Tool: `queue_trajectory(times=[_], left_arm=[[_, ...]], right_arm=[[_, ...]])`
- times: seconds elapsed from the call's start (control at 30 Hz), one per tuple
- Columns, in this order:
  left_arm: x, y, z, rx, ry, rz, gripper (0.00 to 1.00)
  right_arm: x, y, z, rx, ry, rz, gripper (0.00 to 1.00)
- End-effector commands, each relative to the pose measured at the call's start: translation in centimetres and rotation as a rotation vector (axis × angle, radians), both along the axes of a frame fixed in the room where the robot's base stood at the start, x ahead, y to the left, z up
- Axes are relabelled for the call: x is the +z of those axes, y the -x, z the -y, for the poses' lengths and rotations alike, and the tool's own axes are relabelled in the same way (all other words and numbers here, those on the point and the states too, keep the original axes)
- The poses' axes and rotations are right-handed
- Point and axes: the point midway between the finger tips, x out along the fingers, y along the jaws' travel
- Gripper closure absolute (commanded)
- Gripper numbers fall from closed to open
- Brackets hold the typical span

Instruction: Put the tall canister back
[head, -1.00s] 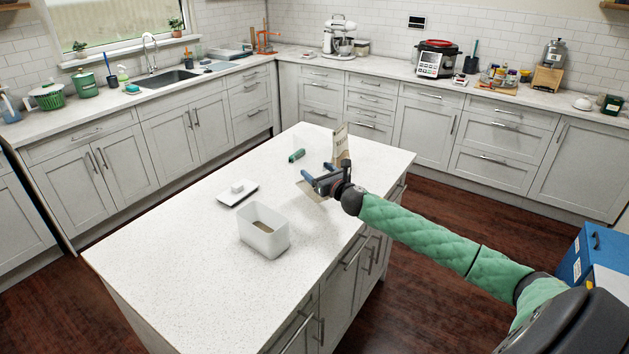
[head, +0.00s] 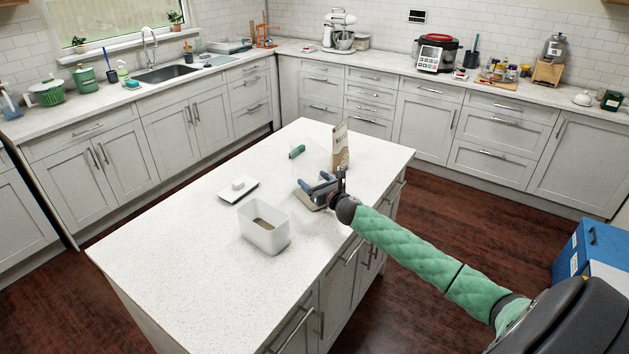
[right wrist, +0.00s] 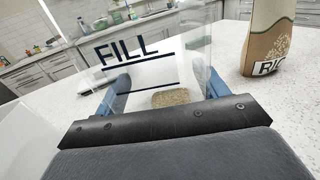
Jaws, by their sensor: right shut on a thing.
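The tall canister is a clear, see-through box with a dark FILL mark (right wrist: 127,46) in the right wrist view and some tan grain (right wrist: 171,98) at its bottom. In the head view the canister (head: 309,157) shows only faintly, over the right part of the island. My right gripper (head: 314,182) is shut on it, with a blue finger on either side; the gripper (right wrist: 167,88) also shows in the right wrist view. The canister looks about upright. I cannot tell whether its bottom touches the worktop. My left gripper is not in view.
A small green object (head: 297,151) lies nearby. The island's left part (head: 170,260) is clear.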

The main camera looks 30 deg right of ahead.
Motion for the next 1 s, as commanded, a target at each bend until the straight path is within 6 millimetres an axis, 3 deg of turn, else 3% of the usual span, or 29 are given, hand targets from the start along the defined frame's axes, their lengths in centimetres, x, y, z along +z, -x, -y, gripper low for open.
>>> queue_trajectory(times=[0.17,0.2,0.3,0.67,0.77,0.87,1.0], left_arm=[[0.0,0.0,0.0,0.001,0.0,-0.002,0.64],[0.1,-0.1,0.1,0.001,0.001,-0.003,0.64],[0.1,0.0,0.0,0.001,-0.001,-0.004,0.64],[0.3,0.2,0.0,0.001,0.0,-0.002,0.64],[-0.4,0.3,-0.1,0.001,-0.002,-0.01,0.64],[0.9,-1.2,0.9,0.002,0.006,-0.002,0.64],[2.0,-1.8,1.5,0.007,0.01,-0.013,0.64]], right_arm=[[-0.1,0.0,0.0,0.0,0.0,0.001,0.65],[-0.1,0.0,0.0,0.0,0.0,0.0,0.23],[-0.1,0.0,0.0,0.0,0.0,0.0,0.06],[0.1,0.0,0.0,0.0,0.0,0.0,0.06],[-0.2,0.7,0.1,0.0,0.001,0.0,0.06],[-0.3,1.8,0.0,0.001,0.001,-0.001,0.06],[-0.3,3.7,0.0,0.001,0.002,-0.001,0.06]])
